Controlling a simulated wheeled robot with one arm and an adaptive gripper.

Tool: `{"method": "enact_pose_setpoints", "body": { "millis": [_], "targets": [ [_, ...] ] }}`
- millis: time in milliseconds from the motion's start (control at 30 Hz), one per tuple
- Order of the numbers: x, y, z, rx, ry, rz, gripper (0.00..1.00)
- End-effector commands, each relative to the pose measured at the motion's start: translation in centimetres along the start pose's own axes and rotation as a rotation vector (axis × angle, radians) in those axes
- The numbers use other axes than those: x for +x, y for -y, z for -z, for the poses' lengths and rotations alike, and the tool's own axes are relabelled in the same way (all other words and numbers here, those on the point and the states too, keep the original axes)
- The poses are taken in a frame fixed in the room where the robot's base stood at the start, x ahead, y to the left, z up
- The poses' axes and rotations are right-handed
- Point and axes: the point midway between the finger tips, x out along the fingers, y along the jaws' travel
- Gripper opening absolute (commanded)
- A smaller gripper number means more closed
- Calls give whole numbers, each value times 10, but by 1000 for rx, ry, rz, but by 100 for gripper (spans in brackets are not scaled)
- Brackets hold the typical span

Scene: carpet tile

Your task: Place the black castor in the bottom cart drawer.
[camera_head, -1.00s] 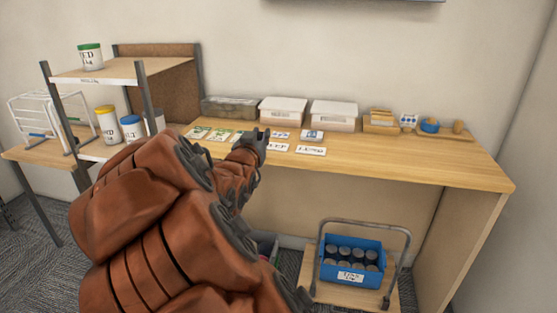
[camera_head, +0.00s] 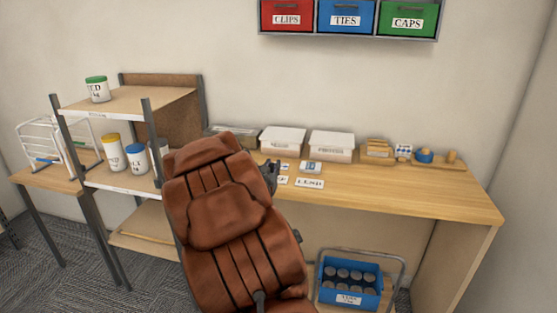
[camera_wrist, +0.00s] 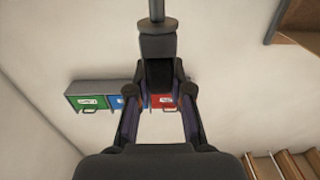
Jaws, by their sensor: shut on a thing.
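My gripper (camera_wrist: 158,85) is shut on a dark piece with a grey stem, which looks like the black castor (camera_wrist: 157,48). It shows between the fingers in the wrist view, with its stem pointing to the top edge. I cannot pick out a cart with drawers in either view.
A long workbench (camera_head: 420,192) carries lidded boxes (camera_head: 330,146), labels and small parts. Red, blue and green drawers (camera_head: 346,17) hang on the wall. A low trolley with a blue bin (camera_head: 347,283) stands under the bench. Shelves with jars (camera_head: 112,152) are at left.

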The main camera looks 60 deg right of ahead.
Motion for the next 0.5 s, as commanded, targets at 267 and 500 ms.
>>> {"method": "enact_pose_setpoints", "body": {
  "millis": [267,500],
  "targets": [
    [45,-1,-3,-1,-1,-1,0],
    [77,-1,-7,0,1,-1,0]
  ]
}}
